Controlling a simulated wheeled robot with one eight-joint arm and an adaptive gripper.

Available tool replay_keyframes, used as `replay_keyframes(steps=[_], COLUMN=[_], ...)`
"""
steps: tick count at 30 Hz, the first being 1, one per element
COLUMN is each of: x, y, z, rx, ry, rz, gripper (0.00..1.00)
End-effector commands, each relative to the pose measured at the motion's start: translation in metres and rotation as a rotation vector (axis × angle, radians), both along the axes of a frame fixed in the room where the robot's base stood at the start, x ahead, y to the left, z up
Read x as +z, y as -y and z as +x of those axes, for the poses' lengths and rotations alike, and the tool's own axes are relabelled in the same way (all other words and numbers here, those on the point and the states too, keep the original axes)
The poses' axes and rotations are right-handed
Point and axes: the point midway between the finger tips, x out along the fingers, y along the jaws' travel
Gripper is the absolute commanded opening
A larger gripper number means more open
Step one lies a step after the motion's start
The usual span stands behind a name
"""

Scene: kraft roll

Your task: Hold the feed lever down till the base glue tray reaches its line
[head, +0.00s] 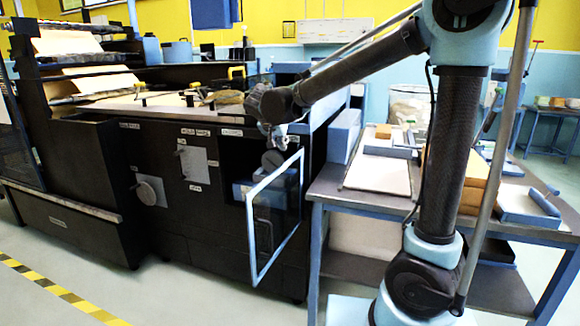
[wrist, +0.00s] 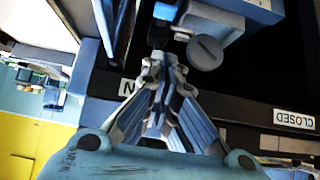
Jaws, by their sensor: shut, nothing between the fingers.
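My gripper (head: 278,140) is at the upper part of an open bay in the dark machine, beside the open glass door. In the wrist view my gripper (wrist: 163,58) is shut and empty. Its tips lie close to a small blue-and-black part (wrist: 166,12), which may be the feed lever; I cannot tell whether they touch. A grey round part with a slot (wrist: 205,53) sits just right of the tips, under a blue-grey box (wrist: 235,12). That box also shows in the bay (head: 243,190). I cannot make out the glue tray's level or its line.
The blue-framed glass door (head: 275,220) stands swung out below my forearm. A "CLOSED" label (wrist: 295,120) is on the machine edge. A side table (head: 375,200) with boxes and sheets stands to the right. Floor at the front left is clear.

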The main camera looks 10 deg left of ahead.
Motion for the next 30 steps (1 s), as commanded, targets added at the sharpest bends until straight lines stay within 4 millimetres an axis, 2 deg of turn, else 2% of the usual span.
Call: replay_keyframes(steps=[11, 28, 30], x=[-0.006, -0.073, -0.083], y=[0.002, 0.014, 0.013], z=[0.006, 0.072, 0.070], rx=[-0.001, -0.003, 0.001], ry=[-0.001, -0.001, -0.001], rz=[0.000, -0.001, -0.001], gripper=[0.00, 0.00, 0.00])
